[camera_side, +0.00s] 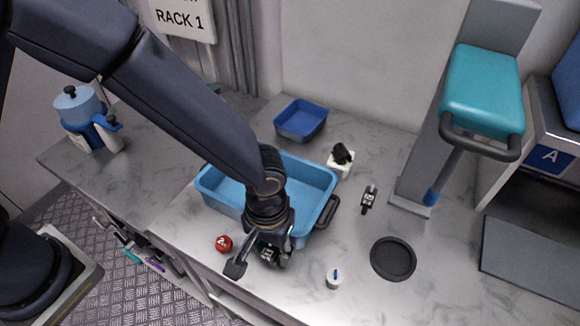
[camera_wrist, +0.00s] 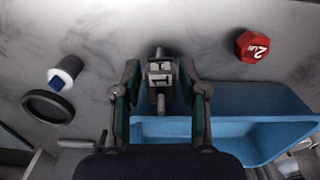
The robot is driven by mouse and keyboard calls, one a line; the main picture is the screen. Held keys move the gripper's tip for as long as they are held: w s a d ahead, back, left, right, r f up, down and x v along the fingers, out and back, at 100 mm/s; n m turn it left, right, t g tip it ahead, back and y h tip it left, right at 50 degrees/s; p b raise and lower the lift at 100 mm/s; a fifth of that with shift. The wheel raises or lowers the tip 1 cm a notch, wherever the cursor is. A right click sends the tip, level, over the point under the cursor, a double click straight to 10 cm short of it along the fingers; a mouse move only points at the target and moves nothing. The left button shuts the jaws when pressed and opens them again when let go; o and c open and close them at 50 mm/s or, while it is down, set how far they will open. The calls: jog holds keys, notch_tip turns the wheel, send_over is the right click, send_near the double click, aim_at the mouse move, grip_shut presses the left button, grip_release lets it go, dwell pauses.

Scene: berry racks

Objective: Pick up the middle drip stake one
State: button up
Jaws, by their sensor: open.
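A small black-and-white drip stake (camera_wrist: 160,74) lies on the counter, with a pale tag that seems to show a 1. In the wrist view it sits between the two spread fingers of my gripper (camera_wrist: 162,92). I cannot tell whether either finger touches it. In the side view my gripper (camera_side: 262,252) is low at the front of the blue tub, and the stake (camera_side: 268,254) is partly hidden beneath it. Another similar black-and-white piece (camera_side: 368,199) lies apart on the counter to the right.
A blue tub (camera_side: 318,176) stands just behind my gripper. A red numbered piece (camera_side: 223,243) is close on the left. A white cup with a blue top (camera_side: 333,280) and a black round disc (camera_side: 393,259) are to the right. A white block with a black top (camera_side: 341,161) stands behind.

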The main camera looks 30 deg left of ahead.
jog(key=shift+f, duration=1.6)
jog(key=shift+c, duration=0.4)
jog(key=c, duration=0.6)
jog(key=shift+r, duration=0.15)
